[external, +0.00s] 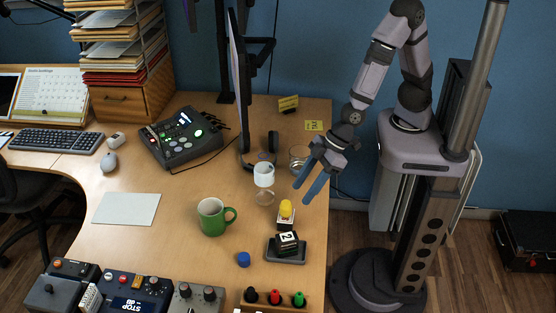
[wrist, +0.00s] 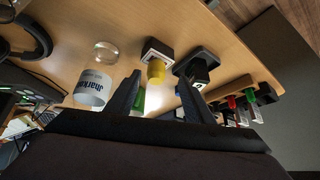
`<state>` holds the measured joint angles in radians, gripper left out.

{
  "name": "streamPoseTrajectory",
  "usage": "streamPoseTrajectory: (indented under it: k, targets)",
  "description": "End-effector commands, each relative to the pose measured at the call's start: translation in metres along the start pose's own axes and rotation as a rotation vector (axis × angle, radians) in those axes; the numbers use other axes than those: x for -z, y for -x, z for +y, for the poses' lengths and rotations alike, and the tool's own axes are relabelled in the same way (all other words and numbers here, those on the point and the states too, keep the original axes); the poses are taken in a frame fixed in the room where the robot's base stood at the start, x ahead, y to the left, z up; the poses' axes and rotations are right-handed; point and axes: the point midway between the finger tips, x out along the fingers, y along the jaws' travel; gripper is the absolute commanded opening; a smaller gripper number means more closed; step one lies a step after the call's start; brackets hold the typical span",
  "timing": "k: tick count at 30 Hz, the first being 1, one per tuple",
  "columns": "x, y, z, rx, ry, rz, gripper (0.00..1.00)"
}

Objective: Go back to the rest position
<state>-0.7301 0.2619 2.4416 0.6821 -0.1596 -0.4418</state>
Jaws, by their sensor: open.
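My gripper (external: 308,181) is open, with its two blue fingers apart and nothing between them. In the external view it hangs over the right edge of the wooden desk (external: 160,235), above the desktop. My arm is bent and reaches down from its pedestal on the right. In the wrist view the two dark fingers of my gripper (wrist: 160,100) stand apart, with a yellow-topped button (wrist: 156,70) showing beyond the gap between them.
A black numbered cube (external: 288,242) on a tray and a green mug (external: 212,217) stand nearer the front. A monitor (external: 238,90) rises behind.

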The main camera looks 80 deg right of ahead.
Motion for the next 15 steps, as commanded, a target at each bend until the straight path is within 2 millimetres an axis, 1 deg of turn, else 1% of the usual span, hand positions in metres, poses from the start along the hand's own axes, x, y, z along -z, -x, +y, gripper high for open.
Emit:
streamPoseTrajectory:
  k: [1,5,6,9,12,15]
  targets:
    - [0.000,0.014,0.022,0.004,-0.053,-0.036,0.48]
    - [-0.023,0.046,0.068,0.004,-0.158,-0.163,0.48]
    - [-0.032,0.058,0.083,-0.005,-0.190,-0.204,0.48]
    - [-0.060,0.087,0.115,-0.040,-0.267,-0.306,0.48]
    - [-0.087,0.115,0.141,-0.084,-0.338,-0.396,0.48]
    - [-0.110,0.138,0.159,-0.127,-0.392,-0.467,0.48]
